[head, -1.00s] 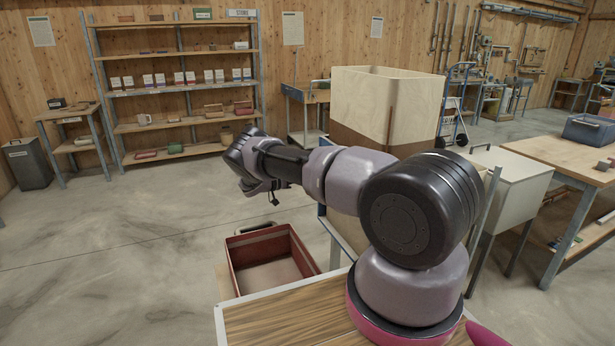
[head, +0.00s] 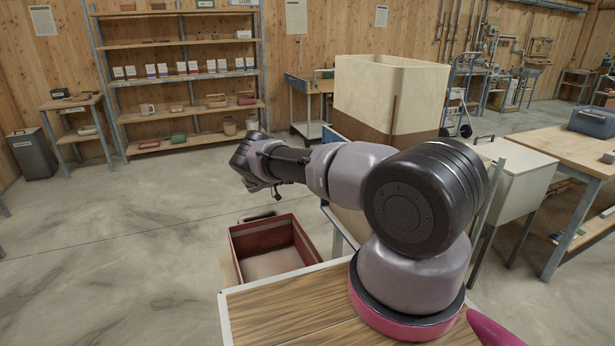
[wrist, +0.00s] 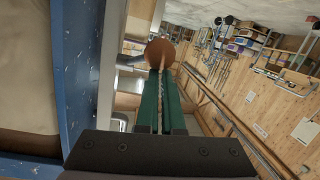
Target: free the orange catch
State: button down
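I cannot make out a clear orange catch in either view. In the wrist view, my gripper (wrist: 160,72) shows two green fingers close together with a narrow gap between them. A round orange-brown piece (wrist: 160,52) shows right at the fingertips; I cannot tell whether the fingers touch or hold it. In the head view, my gripper (head: 250,165) is the dark end of the arm, stretched out to the left, and its fingers cannot be made out there. The tall cream and brown feed mixer bin (head: 390,90) stands behind my arm, partly hidden by it.
A blue frame edge (wrist: 82,75) runs close along the left of the wrist view. A red open crate (head: 272,250) stands low below my gripper. A white cabinet (head: 515,175) and a wooden workbench (head: 560,150) stand at right. The floor at left is clear.

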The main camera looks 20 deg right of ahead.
jog(key=shift+s+d+f, duration=0.1)
jog(key=shift+s+f, duration=0.2)
jog(key=shift+f, duration=0.15)
jog(key=r, duration=0.1)
jog(key=w+r, duration=0.1)
jog(key=r, duration=0.3)
jog(key=shift+w+d, duration=0.15)
jog(key=shift+d, duration=0.1)
jog(key=a+f, duration=0.2)
jog(key=a, duration=0.8)
jog(key=shift+s, duration=0.45)
